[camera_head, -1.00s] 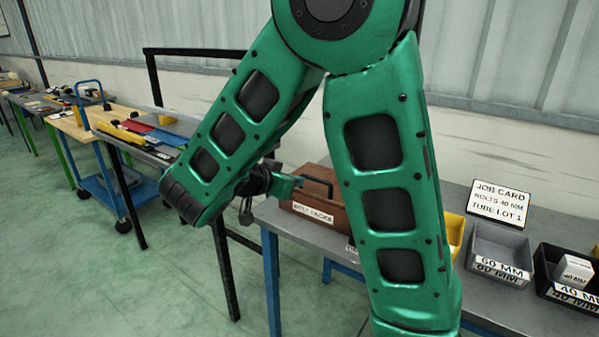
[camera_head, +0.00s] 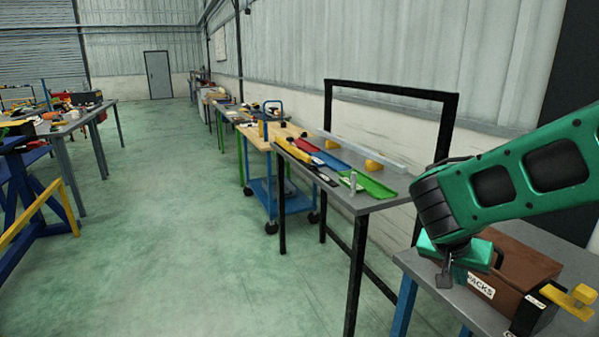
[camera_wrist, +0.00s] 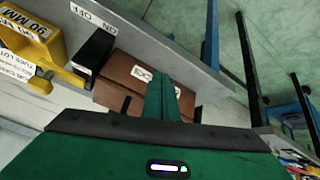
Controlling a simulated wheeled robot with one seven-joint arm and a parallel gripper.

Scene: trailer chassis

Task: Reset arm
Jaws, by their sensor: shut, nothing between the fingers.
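My gripper (camera_head: 446,276) is at the right of the head view, at the end of my green arm. It points down beside the brown box marked PACKS (camera_head: 515,265), on the near side of the grey bench (camera_head: 425,267). I cannot tell whether it touches the box. In the wrist view the green gripper part (camera_wrist: 160,97) overlaps the brown box (camera_wrist: 120,78). The fingers look shut, with nothing held.
A black box with a yellow lever (camera_head: 535,312) stands beside the brown box. A table with coloured trays (camera_head: 330,160), a blue trolley (camera_head: 275,200) and a left bench (camera_head: 75,118) stand farther off. The green floor (camera_head: 190,240) between is clear.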

